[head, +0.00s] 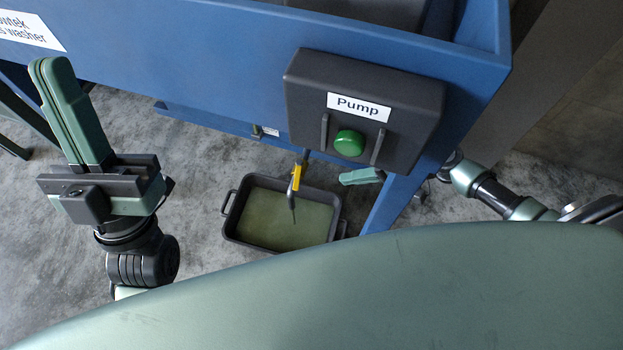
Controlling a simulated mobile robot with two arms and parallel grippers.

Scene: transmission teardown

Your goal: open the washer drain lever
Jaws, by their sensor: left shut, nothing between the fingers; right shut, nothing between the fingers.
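The yellow drain lever (297,176) hangs below the blue washer (232,75), beside a grey metal spout that points down over a dark tray. I cannot tell from this view whether the valve is open. My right gripper (361,176) shows only its green fingertips, shut and empty, to the right of the lever and apart from it. The rest of it is hidden behind the pump box and the washer's leg. My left gripper (53,72) is shut and empty, raised at the far left in front of the washer, well away from the lever.
The black tray (229,215) stands on the grey floor under the spout, with greenish liquid in it. The dark pump box (298,90) with a green button (349,143) juts out above. The blue washer leg (391,203) stands near my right arm.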

